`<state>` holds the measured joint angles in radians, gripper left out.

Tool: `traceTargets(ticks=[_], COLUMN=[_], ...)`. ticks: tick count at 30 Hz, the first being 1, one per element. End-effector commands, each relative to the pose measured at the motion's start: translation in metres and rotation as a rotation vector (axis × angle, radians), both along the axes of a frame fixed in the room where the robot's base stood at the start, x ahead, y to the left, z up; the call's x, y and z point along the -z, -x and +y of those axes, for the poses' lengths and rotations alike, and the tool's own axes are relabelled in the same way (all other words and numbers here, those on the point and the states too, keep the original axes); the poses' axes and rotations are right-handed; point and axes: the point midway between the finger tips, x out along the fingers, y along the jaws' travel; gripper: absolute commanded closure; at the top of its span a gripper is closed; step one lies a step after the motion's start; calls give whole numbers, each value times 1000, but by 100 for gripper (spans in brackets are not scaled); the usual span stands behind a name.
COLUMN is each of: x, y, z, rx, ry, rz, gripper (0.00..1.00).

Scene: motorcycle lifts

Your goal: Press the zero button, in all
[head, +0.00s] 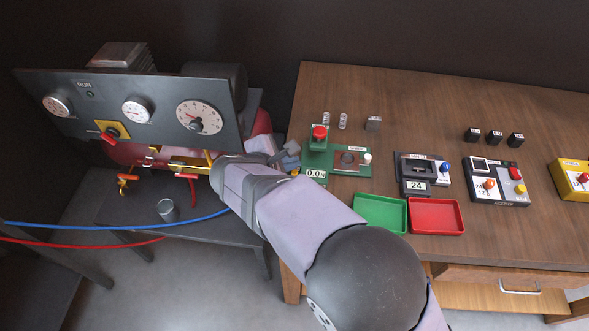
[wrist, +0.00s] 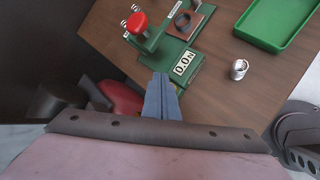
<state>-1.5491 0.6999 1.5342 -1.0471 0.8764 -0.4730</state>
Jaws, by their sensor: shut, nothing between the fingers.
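The green gauge device (head: 318,158) stands at the left end of the wooden table. The button labels are too small to read, so I cannot tell which is marked zero. In the wrist view the red knob (wrist: 140,23) and display (wrist: 184,65) show. My gripper (wrist: 160,80) is shut and empty, its tips close to the display's left side; contact cannot be told. It also shows in the head view (head: 292,150).
A green tray (head: 380,229) and a red tray (head: 437,231) lie at the front. A gauge panel (head: 130,105) is at left. A small metal cylinder (wrist: 239,69) stands on the table.

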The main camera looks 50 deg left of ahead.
Motion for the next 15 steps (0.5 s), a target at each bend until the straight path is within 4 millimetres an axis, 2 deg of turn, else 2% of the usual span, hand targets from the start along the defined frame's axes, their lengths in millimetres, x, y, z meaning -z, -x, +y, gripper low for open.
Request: traceTargets(ticks=[9,15], x=[-32,-44], y=[0,0], z=[0,0], rx=[0,1], ry=[-1,-1], rz=[0,0], gripper=[100,100])
